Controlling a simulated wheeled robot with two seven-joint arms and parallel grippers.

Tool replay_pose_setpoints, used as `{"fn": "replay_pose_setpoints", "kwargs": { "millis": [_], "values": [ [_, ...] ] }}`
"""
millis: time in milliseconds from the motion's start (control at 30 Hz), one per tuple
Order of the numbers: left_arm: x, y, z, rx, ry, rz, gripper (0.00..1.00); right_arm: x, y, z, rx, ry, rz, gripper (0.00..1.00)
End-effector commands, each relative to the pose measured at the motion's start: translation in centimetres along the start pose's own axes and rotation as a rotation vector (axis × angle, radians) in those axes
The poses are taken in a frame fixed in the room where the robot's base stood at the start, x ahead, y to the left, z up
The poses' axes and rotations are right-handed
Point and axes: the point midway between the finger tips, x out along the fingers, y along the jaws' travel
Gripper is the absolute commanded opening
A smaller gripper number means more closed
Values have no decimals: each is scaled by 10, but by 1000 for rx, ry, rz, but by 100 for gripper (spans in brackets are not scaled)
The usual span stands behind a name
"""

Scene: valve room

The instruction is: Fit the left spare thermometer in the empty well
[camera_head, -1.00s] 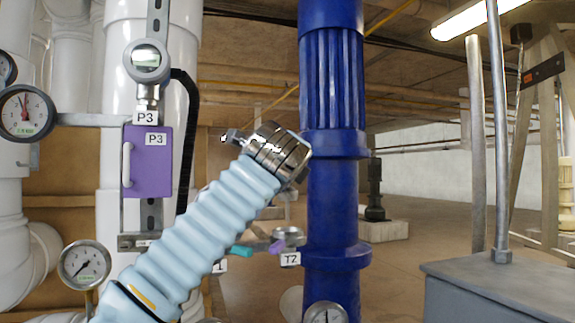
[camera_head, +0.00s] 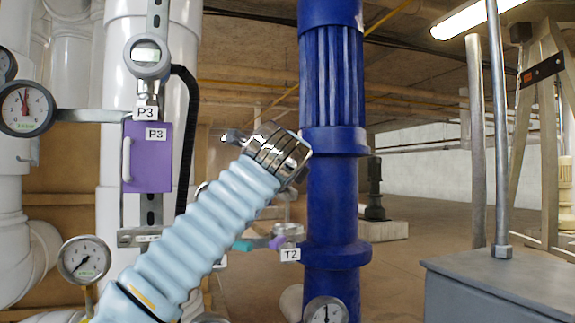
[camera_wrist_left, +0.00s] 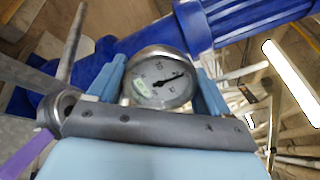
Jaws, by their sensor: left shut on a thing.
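My left gripper (camera_wrist_left: 162,92) is shut on a round silver thermometer with a white dial (camera_wrist_left: 160,79), held between its light blue fingers in the left wrist view. The dial faces that camera; its stem is hidden. In the head view my left arm comes from the lower left and its wrist hides the gripper and most of what it holds. A small silver cup-like fitting (camera_head: 288,231) stands beyond the arm above the T2 label (camera_head: 290,255), with purple and teal parts beside it. I cannot tell whether it is the empty well. My right gripper is out of view.
A thick blue pipe (camera_head: 333,195) stands just right of my left wrist. White pipes with a purple P3 box (camera_head: 147,157) and gauges (camera_head: 84,259) are on the left. A grey cabinet (camera_head: 500,285) is at lower right. Open floor lies behind.

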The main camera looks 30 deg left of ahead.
Motion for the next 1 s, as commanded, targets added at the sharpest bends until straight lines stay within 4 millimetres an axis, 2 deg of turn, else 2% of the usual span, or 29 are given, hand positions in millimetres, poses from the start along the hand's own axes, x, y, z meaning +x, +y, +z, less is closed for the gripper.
{"fn": "replay_pose_setpoints", "kwargs": {
  "millis": [1000],
  "values": [
    [1, 29, -21, 0, 0, -1, 57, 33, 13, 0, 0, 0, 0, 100]
  ]
}}
